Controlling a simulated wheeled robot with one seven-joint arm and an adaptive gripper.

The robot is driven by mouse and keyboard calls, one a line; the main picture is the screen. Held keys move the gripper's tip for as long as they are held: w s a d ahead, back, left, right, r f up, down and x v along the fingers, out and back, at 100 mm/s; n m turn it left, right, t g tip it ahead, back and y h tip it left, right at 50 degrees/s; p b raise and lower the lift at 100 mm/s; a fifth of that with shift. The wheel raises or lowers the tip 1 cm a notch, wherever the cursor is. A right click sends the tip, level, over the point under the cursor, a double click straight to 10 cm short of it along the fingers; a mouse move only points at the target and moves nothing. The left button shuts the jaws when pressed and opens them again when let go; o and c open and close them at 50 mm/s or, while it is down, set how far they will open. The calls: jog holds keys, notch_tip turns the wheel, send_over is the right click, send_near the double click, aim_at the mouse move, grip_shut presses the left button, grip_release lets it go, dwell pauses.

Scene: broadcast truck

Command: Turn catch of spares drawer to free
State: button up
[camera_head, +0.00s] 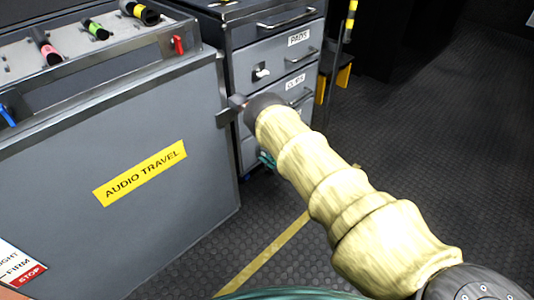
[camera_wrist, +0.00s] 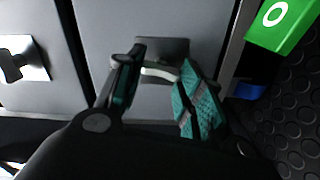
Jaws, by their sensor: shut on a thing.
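My gripper (camera_wrist: 158,90) has its two fingers, with teal pads, around a small pale metal catch (camera_wrist: 157,71) on a dark plate, on a grey drawer front (camera_wrist: 100,25). It is shut on the catch. The catch's turning part is partly hidden between the fingers, so its exact angle is hard to tell. In the head view, the teal fingertips show at the lower drawers of the grey cabinet (camera_head: 246,62), mostly hidden behind my arm. No spares label is readable.
Another catch (camera_wrist: 18,63) sits on the neighbouring drawer front at left in the wrist view. A green sign (camera_wrist: 280,22) with a white ring is at right. The large grey AUDIO TRAVEL case (camera_head: 110,200) stands left of my arm. Dark studded floor (camera_head: 440,130) lies clear at right.

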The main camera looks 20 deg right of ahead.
jog(key=shift+a+n, duration=0.1)
jog(key=shift+n, duration=0.6)
jog(key=shift+f, duration=0.1)
jog(key=o, duration=1)
jog(key=shift+s, duration=0.1)
jog(key=v, duration=1.2)
